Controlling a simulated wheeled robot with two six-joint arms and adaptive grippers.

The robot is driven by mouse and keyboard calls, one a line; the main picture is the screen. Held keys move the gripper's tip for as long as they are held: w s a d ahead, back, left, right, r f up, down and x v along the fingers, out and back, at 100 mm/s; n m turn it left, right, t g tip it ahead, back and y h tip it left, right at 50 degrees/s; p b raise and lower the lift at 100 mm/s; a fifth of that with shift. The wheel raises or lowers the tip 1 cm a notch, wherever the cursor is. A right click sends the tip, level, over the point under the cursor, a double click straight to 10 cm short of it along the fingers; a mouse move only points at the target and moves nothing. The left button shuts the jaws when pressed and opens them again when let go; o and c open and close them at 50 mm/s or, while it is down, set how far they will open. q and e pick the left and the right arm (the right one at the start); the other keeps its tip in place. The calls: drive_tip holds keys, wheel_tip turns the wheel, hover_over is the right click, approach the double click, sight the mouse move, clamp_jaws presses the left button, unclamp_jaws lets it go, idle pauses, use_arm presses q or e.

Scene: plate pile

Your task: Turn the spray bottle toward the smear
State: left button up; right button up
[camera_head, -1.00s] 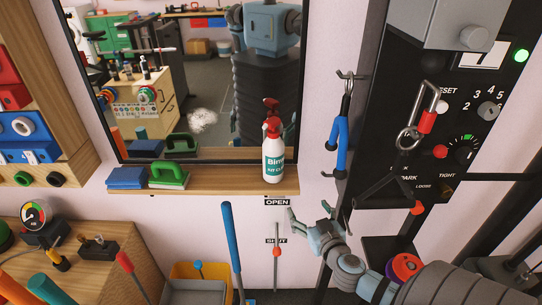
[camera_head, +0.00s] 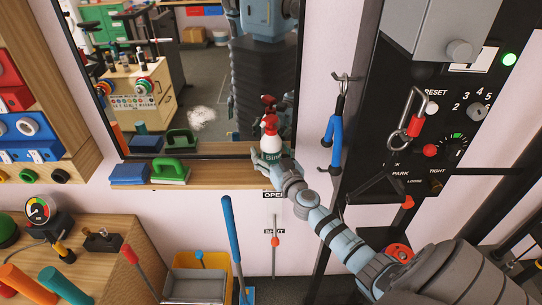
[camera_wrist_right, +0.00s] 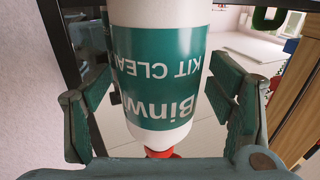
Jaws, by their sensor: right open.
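The spray bottle (camera_head: 270,138), white with a red head and a green label, stands on the wooden shelf (camera_head: 225,174) below the mirror. My right gripper (camera_head: 269,160) is at the bottle, hiding its lower part in the head view. In the right wrist view the bottle (camera_wrist_right: 165,75) lies between the two open fingers of the gripper (camera_wrist_right: 165,105), with a gap on the right side; contact on the left is hard to tell. The smear (camera_head: 201,115) is a whitish patch on the mirror, left of the bottle. My left gripper is not in view.
A blue sponge block (camera_head: 129,174) and a green-handled scrubber (camera_head: 170,171) sit on the shelf to the left. Shelf between scrubber and bottle is clear.

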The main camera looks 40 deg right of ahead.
clamp_jaws()
idle(0.4)
